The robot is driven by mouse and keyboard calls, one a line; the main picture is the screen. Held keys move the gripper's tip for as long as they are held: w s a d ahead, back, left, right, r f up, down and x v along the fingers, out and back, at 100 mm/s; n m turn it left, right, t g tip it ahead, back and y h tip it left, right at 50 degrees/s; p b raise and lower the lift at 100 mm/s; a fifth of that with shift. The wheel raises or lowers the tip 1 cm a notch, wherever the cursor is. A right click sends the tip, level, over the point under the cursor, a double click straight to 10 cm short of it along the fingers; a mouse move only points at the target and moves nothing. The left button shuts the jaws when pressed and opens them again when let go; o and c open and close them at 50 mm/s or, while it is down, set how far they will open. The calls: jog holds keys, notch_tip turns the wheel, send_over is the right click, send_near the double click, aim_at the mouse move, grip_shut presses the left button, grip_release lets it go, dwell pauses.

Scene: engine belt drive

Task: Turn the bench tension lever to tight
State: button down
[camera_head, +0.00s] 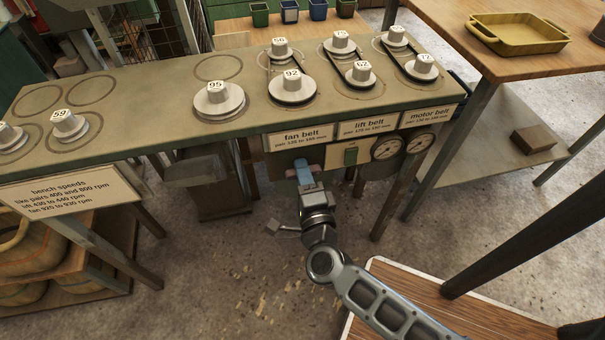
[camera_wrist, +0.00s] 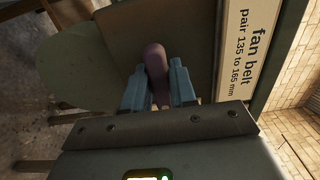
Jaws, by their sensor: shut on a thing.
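The bench tension lever shows in the wrist view as a rounded dull purple handle (camera_wrist: 155,62) between my fingers. My gripper (camera_wrist: 158,80) is shut on this handle, with one blue finger on each side. In the head view my gripper (camera_head: 303,171) is at the bench's front, just below the fan belt sign (camera_head: 302,136). The lever's pivot and any loose or tight marks are hidden or too small to tell.
The green bench (camera_head: 150,100) carries numbered pulleys, with belts around several at the right. Lift belt (camera_head: 366,128) and motor belt (camera_head: 428,116) signs, a small switch plate (camera_head: 351,154) and two round gauges (camera_head: 388,149) sit to the right of my gripper.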

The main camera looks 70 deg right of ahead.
jog(key=shift+s, duration=0.1)
dwell(0.3)
jog(key=c, duration=1)
grip_release()
jog(key=v, duration=0.7)
jog(key=shift+s+a, duration=0.2)
jog(key=shift+a, duration=0.1)
jog(key=s+a+r+n+t+y+p, duration=0.1)
jog(key=s+a+r+n+y+p, duration=0.2)
jog(key=r+n, duration=0.5)
jog(key=s+a+r+n+t+y+p, duration=0.1)
jog(key=s+a+r+n+y+p, duration=0.3)
jog(key=r+n, duration=0.5)
jog(key=s+a+r+n+t+y+p, duration=0.1)
jog(key=s+a+r+n+y+p, duration=0.3)
jog(key=r+n+y, duration=0.3)
notch_tip(320, 180, up, 2)
jog(key=s+n, duration=0.1)
jog(key=n, duration=0.3)
jog(key=shift+s+n+t, duration=0.3)
jog(key=shift+s+t, duration=0.05)
jog(key=shift+t, duration=0.05)
